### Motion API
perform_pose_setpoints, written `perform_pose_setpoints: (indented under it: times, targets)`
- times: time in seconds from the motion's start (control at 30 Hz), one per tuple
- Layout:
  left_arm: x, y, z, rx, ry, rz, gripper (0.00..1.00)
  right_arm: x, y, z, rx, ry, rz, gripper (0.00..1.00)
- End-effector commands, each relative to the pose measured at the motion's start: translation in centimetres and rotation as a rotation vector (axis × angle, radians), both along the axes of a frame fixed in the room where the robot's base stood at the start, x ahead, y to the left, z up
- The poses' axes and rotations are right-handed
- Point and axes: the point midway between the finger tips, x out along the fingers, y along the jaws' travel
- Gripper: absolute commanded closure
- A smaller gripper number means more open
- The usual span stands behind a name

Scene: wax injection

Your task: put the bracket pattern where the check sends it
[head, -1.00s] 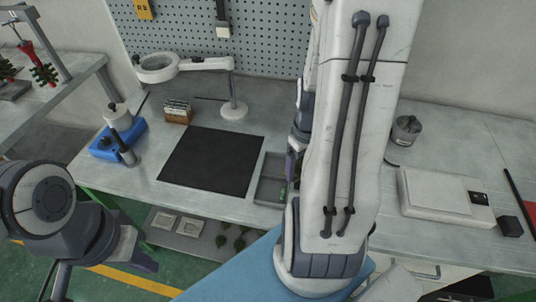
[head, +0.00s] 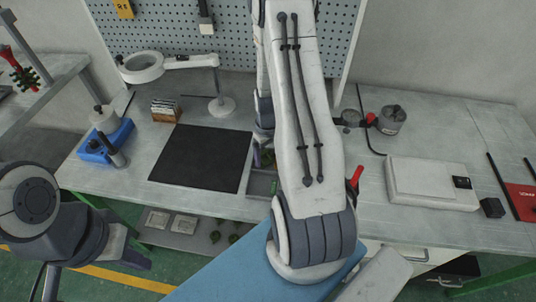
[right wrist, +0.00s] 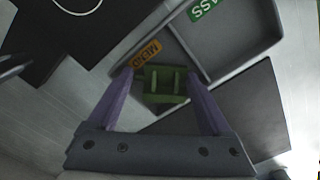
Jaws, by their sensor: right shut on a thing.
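In the right wrist view, my right gripper (right wrist: 158,95) has its two purple fingers closed on the green bracket pattern (right wrist: 165,84). The pattern is over the grey divided tray (right wrist: 240,50), at the compartment with the orange MEND label (right wrist: 146,54). A green PASS label (right wrist: 207,7) marks the compartment beside it. I cannot tell the pattern's height above the tray floor. In the head view, my right arm hides the pattern and most of the tray (head: 260,186). My left gripper (head: 136,262) is low at the left, away from the tray; its jaws are unclear.
A black mat (head: 203,158) lies left of the tray. A ring magnifier (head: 142,67), a blue-based device (head: 105,145) and a small rack (head: 165,111) stand around it. At the right are a grey pot (head: 391,120), a white scale-like box (head: 428,184) and a red booklet (head: 523,202).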

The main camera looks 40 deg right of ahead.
Motion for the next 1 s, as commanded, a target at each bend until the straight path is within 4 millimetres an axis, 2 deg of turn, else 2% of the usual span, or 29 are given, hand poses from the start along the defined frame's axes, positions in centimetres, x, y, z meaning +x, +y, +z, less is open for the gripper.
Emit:
perform_pose_setpoints:
  times: [0.4, 0.43, 0.47, 0.77, 0.87, 1.0]
  targets:
    - [0.0, 0.0, -0.3, 0.000, 0.000, 0.000, 1.00, 0.0, 0.0, -0.7, 0.000, 0.000, 0.000, 0.70]
    - [0.0, 0.0, -0.3, 0.000, 0.000, 0.000, 1.00, 0.0, 0.0, -0.6, 0.000, -0.001, 0.000, 0.09]
    - [0.0, 0.0, -0.2, 0.000, 0.000, 0.000, 1.00, 0.0, 0.0, -0.5, 0.000, -0.001, 0.000, 0.04]
    - [0.0, 0.0, -0.1, 0.000, 0.000, 0.000, 1.00, 0.0, 0.0, -0.4, 0.000, -0.001, 0.000, 0.04]
    - [0.0, 0.0, 0.1, 0.000, 0.000, 0.000, 1.00, 0.0, 0.0, 0.2, -0.001, -0.002, 0.000, 0.04]
    - [0.0, 0.0, -0.2, 0.000, 0.000, 0.000, 1.00, 0.1, 0.0, 2.2, -0.002, -0.005, 0.000, 0.04]
